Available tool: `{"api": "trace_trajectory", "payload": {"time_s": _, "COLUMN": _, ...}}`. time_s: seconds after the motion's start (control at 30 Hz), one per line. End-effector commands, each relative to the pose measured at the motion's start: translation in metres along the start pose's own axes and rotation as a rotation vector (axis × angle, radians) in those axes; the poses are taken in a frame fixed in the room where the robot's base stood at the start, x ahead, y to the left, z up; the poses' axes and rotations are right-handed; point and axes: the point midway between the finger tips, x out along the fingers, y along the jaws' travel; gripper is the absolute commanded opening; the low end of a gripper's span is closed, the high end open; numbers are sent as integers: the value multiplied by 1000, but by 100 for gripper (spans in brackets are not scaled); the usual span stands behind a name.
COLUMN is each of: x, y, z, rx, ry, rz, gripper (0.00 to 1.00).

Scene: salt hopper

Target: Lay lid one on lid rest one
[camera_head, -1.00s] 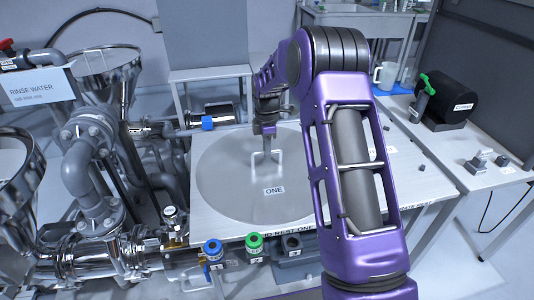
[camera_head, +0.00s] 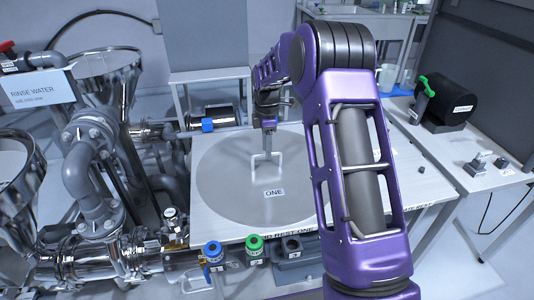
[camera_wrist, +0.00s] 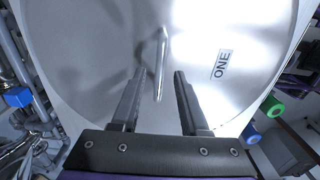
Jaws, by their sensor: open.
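Lid one is a large round grey metal disc (camera_head: 225,190) marked ONE. It lies flat on lid rest one, a pale flat-topped stand (camera_head: 212,228) whose front-edge label is partly hidden by my arm. The lid's upright bar handle (camera_wrist: 161,62) stands near its middle. My gripper (camera_head: 266,148) is over the handle. In the wrist view my gripper (camera_wrist: 160,75) is open, with a finger on each side of the handle's near end and visible gaps between. I cannot tell exactly how high the fingertips are above the lid.
Steel pipes and funnels (camera_head: 95,170) crowd the left. Blue (camera_head: 213,252) and green (camera_head: 254,246) valve knobs stand before the rest's front edge. A black cylinder (camera_head: 448,100) and small grey blocks (camera_head: 480,163) are on the right bench. My arm hides the rest's middle right.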

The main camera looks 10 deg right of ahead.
Motion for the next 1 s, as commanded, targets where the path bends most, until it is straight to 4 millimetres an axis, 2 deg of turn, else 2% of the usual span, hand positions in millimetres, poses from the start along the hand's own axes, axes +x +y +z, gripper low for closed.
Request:
{"api": "trace_trajectory", "payload": {"time_s": 0.03, "x": -14, "y": 1, "z": 0, "rx": 1, "ry": 0, "rz": 4, "gripper": 45}}
{"api": "trace_trajectory", "payload": {"time_s": 0.2, "x": -52, "y": 1, "z": 0, "rx": 1, "ry": 0, "rz": 4, "gripper": 45}}
{"api": "trace_trajectory", "payload": {"time_s": 0.4, "x": -82, "y": 1, "z": 0, "rx": 1, "ry": 0, "rz": 2, "gripper": 45}}
{"api": "trace_trajectory", "payload": {"time_s": 0.57, "x": -91, "y": 0, "z": 0, "rx": 1, "ry": 0, "rz": 1, "gripper": 45}}
{"api": "trace_trajectory", "payload": {"time_s": 0.87, "x": -92, "y": 0, "z": 0, "rx": 1, "ry": 0, "rz": 2, "gripper": 45}}
{"api": "trace_trajectory", "payload": {"time_s": 0.93, "x": -96, "y": 4, "z": -3, "rx": 18, "ry": 5, "rz": 20, "gripper": 45}}
{"api": "trace_trajectory", "payload": {"time_s": 1.0, "x": -109, "y": 15, "z": -13, "rx": 77, "ry": 21, "rz": 74, "gripper": 45}}
